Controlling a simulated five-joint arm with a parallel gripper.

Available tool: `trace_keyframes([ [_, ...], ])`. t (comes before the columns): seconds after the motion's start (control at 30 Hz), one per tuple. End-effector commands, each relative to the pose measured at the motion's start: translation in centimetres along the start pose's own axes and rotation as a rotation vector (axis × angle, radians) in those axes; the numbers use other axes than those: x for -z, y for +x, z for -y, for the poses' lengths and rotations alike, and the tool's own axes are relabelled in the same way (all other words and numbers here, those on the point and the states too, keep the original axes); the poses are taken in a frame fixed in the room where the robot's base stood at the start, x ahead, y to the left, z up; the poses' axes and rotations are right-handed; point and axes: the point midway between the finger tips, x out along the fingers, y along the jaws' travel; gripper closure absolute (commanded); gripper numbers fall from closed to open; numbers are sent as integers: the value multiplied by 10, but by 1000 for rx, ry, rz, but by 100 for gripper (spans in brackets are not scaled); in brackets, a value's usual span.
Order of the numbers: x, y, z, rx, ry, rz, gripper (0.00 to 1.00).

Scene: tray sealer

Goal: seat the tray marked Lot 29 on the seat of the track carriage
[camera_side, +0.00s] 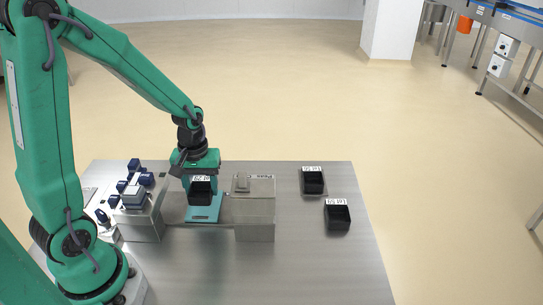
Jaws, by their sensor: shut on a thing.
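A black tray (201,191) with a white label on its upper edge is between the fingers of my gripper (201,182). The label is small and seems to read Lot 29. My gripper is shut on this tray, which looks about level. A teal carriage (205,214) sits on the track just below and in front of the tray in the picture. The tray and gripper hide the back of the carriage and its seat. I cannot tell whether the tray touches the seat or hangs above it.
A metal box with a clear top (255,213) stands close to the right of the carriage. A metal housing (143,222) with dark blue parts stands to the left. Two other labelled black trays, a far one (313,183) and a nearer one (338,218), are at right. The front table is clear.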

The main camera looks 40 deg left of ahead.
Motion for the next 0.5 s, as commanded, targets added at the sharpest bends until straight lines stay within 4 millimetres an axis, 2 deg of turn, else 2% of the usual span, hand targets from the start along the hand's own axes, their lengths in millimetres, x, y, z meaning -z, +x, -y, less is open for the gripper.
trace_keyframes([
  [0.2, 0, 15, 0, 2, 0, 3, 71],
  [0.5, 0, 26, 0, 0, 0, 1, 71],
])
